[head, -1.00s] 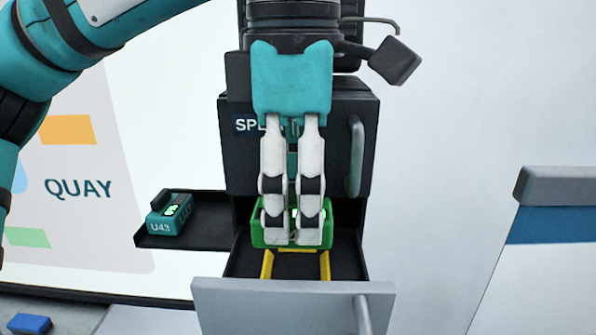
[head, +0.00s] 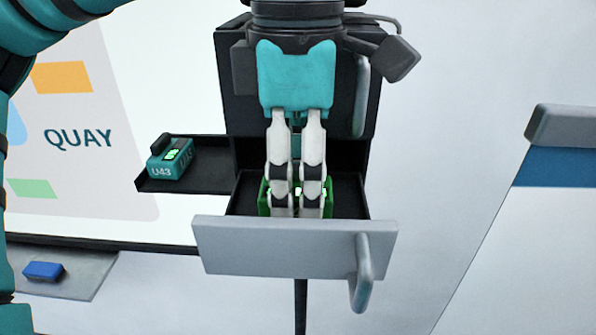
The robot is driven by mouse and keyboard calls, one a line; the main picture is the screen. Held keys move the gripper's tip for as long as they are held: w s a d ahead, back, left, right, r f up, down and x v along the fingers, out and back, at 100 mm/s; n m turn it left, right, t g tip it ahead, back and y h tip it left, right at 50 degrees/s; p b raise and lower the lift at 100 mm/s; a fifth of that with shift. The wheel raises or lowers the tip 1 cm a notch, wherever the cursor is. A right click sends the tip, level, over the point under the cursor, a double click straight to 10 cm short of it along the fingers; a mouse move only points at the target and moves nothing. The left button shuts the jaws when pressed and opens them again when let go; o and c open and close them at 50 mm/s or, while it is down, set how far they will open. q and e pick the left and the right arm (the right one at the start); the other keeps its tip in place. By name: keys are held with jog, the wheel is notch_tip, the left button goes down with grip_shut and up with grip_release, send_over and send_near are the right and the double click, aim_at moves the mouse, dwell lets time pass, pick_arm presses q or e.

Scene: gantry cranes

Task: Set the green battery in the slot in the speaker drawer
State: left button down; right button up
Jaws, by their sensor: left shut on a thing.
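The green battery (head: 264,198) is down inside the open speaker drawer (head: 290,246), behind its grey front panel. My left gripper (head: 296,205) reaches down from above and is shut on the battery. The fingers and the drawer front hide much of the battery, and the slot is hidden, so I cannot tell whether the battery is seated. My right gripper is not in view.
A teal unit marked U43 (head: 170,163) sits on a dark side tray (head: 212,182) left of the drawer. The black speaker cabinet (head: 234,100) stands behind my gripper. The drawer's handle (head: 362,275) sticks out at the front right. A blue block (head: 44,271) lies at lower left.

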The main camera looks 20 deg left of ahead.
aim_at(297, 188)
pick_arm(q)
jog(key=shift+f, duration=0.2)
jog(key=c, duration=0.6)
grip_release()
jog(key=shift+c, duration=0.2)
notch_tip(297, 188, up, 12)
